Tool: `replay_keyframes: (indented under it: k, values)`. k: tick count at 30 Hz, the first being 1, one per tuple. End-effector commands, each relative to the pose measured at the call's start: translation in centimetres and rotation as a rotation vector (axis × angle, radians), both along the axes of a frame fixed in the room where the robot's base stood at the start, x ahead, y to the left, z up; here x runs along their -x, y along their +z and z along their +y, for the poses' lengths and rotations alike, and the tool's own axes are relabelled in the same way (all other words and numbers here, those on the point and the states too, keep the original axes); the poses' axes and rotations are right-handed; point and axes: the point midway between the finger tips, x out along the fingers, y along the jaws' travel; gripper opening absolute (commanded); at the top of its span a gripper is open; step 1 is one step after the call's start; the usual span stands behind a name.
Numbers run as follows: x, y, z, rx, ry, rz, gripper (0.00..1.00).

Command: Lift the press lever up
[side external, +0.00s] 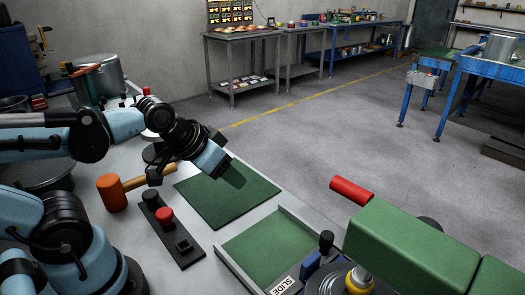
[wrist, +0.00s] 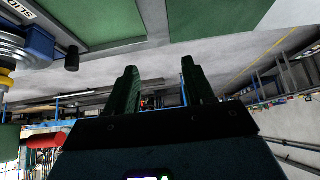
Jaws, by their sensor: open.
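The press has a green body (side external: 415,250) at the lower right, with a red cylindrical handle (side external: 352,191) at its upper left end. The handle also shows at the lower left of the wrist view (wrist: 45,140). A black-knobbed stub (side external: 326,242) stands on a blue block by the press and shows in the wrist view (wrist: 72,60). I cannot tell how the red handle joins the press. My gripper (side external: 235,174) is open and empty, above the dark green mat and left of the red handle, clear of it. Its two fingers show in the wrist view (wrist: 159,72).
A green mat (side external: 215,195) lies on the bench, with a green-floored tray (side external: 258,248) nearer the press. The air between gripper and red handle looks clear.

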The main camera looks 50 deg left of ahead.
Motion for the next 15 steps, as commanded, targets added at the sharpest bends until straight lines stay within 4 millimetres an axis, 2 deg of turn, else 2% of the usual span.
replay_keyframes:
  k: [5,8,11,15]
  values:
    - [0.0,0.0,-0.1,0.011,0.005,0.003,0.53]
    - [-0.1,-0.3,-0.7,0.088,0.038,0.026,0.53]
    - [-0.4,-0.7,-2.3,0.262,0.108,0.080,0.53]
    - [-1.0,-0.5,-5.6,0.608,0.227,0.195,0.53]
